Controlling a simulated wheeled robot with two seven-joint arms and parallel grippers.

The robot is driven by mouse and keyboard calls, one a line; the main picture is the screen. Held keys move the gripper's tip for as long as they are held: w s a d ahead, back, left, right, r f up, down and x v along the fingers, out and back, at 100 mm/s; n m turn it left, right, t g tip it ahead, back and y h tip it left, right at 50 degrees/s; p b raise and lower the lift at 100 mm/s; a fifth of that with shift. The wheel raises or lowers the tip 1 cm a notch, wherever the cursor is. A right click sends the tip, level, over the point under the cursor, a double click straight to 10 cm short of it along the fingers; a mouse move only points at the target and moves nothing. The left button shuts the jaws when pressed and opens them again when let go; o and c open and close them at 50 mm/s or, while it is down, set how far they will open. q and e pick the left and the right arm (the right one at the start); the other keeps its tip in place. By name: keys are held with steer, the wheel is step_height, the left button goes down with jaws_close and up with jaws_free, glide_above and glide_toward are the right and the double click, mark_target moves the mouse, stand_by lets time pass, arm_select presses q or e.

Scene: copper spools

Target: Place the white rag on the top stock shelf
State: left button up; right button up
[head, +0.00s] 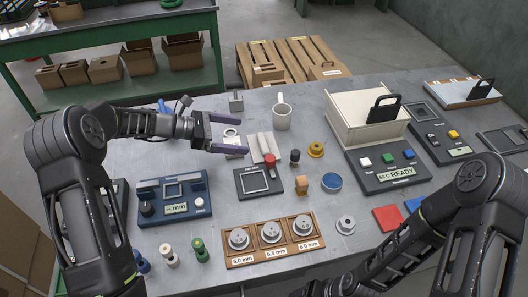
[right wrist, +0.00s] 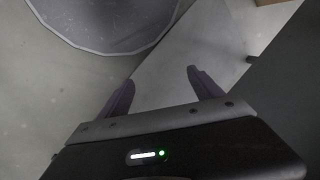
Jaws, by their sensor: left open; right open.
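A pale, folded cloth that looks like the white rag (head: 264,148) lies on the grey worktable, left of the mug and behind the black square frame. My left gripper (head: 244,136) is open and empty, with its two purple fingers pointing right, just left of the rag. It appears apart from the rag, though its height above the table is hard to tell. A green-framed rack (head: 130,35) at the back left, with a grey top and a lower shelf, may be the stock shelf. My right gripper (right wrist: 164,90) is open and empty in the right wrist view.
A red-topped piece (head: 270,163) and a black knob (head: 295,156) stand in front. Wooden pallets (head: 290,62) lie on the floor behind the table.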

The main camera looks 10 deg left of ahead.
mark_target(262, 142)
arm_select(q)
step_height(262, 142, down, 2)
steer(key=shift+b, duration=0.55)
steer(key=shift+r, duration=0.1)
steer(key=shift+b+x, duration=0.35)
steer(key=shift+x, duration=0.75)
steer(key=shift+d, duration=0.2)
steer(key=shift+b+x, duration=0.7)
steer(key=shift+x, duration=2)
steer(key=shift+r, duration=0.1)
